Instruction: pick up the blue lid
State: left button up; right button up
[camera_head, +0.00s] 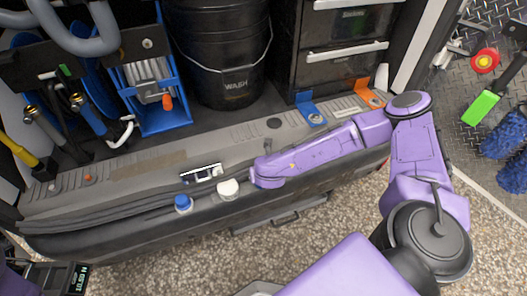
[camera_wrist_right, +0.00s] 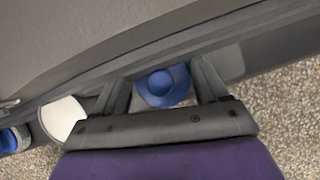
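The blue lid (camera_wrist_right: 165,86) is a round blue piece with a wider rim, seen in the right wrist view. My right gripper (camera_wrist_right: 164,88) is open, with one dark finger on each side of the lid. The gaps are narrow, and I cannot tell whether either finger touches it. In the head view my purple right forearm hides the lid and the fingers. A dark part at the lower left corner of the head view, next to a bit of purple, seems to be my left gripper (camera_head: 42,275); its fingers cannot be made out.
A white round cap (camera_head: 228,188) stands left of my right wrist, also in the wrist view (camera_wrist_right: 62,118). Further left is another blue cap (camera_head: 183,203) on a white body. A small dark, white-edged object (camera_head: 202,173) lies behind. A black bucket (camera_head: 225,55) stands at the back.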

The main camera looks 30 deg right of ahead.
jog(key=shift+c, duration=1.4)
jog(key=shift+r, duration=0.1)
